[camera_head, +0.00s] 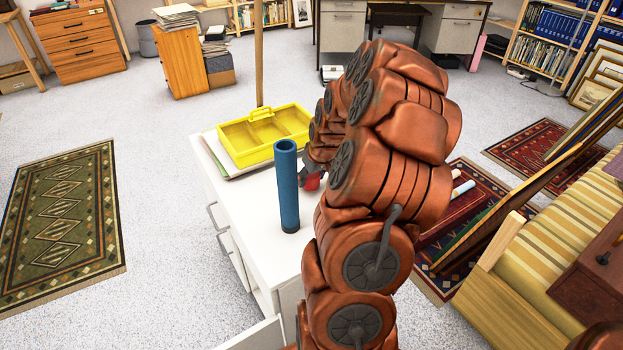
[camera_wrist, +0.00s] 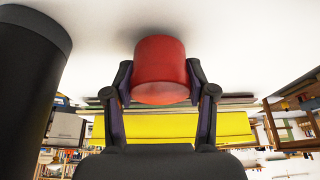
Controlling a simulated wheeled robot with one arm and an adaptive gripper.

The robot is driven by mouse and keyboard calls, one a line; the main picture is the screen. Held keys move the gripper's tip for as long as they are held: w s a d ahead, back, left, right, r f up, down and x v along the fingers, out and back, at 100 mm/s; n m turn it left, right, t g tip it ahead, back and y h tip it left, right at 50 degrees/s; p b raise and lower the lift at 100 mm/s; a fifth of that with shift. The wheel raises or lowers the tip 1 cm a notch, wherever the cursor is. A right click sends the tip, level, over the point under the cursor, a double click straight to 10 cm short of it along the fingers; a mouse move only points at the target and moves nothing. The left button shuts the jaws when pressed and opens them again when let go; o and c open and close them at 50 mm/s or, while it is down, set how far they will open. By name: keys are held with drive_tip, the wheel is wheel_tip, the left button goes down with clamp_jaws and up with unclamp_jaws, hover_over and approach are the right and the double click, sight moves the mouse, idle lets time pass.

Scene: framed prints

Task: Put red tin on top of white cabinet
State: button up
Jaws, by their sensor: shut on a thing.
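The red tin (camera_head: 312,182) is at the white cabinet's top, right of the blue tube, and is partly hidden by my arm. In the wrist view the red tin (camera_wrist: 160,62) sits between the two fingers of my gripper (camera_wrist: 162,90), which is shut on it. The white cabinet (camera_head: 262,250) has a pale top, seen as the white surface (camera_wrist: 230,40) in the upside-down wrist view. The tin's base is at or very near that surface; I cannot tell whether it touches. My gripper in the head view (camera_head: 309,172) is mostly hidden.
A blue tube (camera_head: 287,188) stands upright on the cabinet, close to the tin. A yellow tray (camera_head: 243,147) lies on papers at the cabinet's far end. Drawers on the left side are partly open. A striped sofa (camera_head: 560,240) is at right.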

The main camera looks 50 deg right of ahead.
drive_tip(key=shift+f, duration=0.45)
drive_tip(key=shift+f, duration=0.15)
drive_tip(key=o, duration=1.4)
drive_tip(key=v, duration=1.2)
drive_tip(key=shift+r, duration=0.25)
